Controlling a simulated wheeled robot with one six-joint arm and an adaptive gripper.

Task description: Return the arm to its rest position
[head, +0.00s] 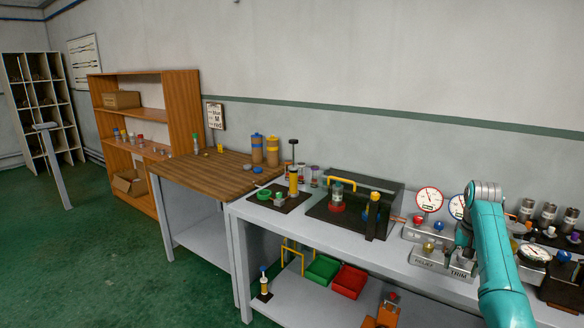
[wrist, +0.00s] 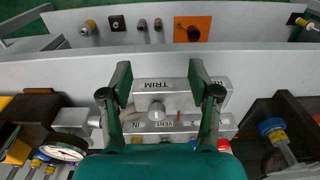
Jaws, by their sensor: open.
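My teal arm stands at the right of the head view, bent at a grey joint, over the right part of the grey bench (head: 330,240). My gripper (wrist: 160,72) shows in the wrist view with its two green fingers spread apart and nothing held between them. Below it is a grey metal block marked TRIM (wrist: 158,92), with a round grey knob (wrist: 156,110) between the fingers in the picture. I cannot tell the height of the fingers above the block. In the head view the gripper itself is not clearly seen.
Dial gauges (head: 429,199) and a valve block (head: 428,258) crowd the bench near the arm. A wooden bench (head: 205,174) and shelf (head: 185,95) stand farther left. The green floor (head: 60,250) is open.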

